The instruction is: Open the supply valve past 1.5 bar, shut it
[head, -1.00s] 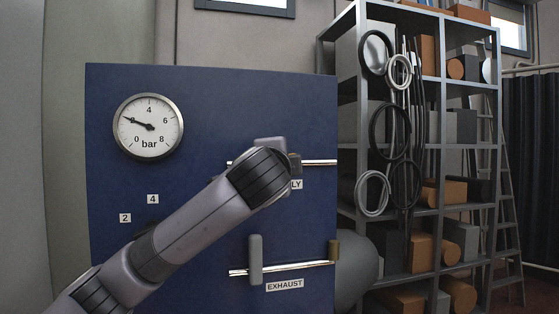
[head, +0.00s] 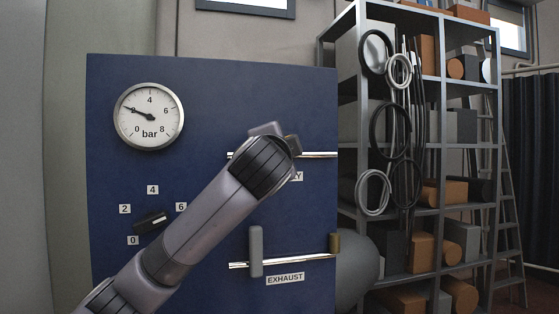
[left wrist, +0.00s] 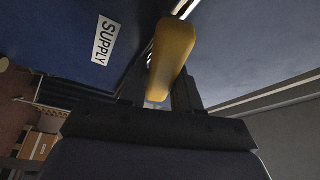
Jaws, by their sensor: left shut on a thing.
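The round pressure gauge (head: 149,116) is on the upper left of the blue panel (head: 215,85); its needle points at about 2 bar. A metal rail (head: 318,155) runs above the SUPPLY label, which is partly covered in the head view and clear in the left wrist view (left wrist: 104,40). My left gripper (left wrist: 160,92) is shut on a yellow handle (left wrist: 172,52) at this rail. In the head view, my own wrist and forearm hide the handle and fingertips. My right gripper is not in view.
A dark selector knob (head: 152,222) sits among number labels. A shelf unit (head: 441,150) with hanging hoses (head: 388,130) stands right of the panel.

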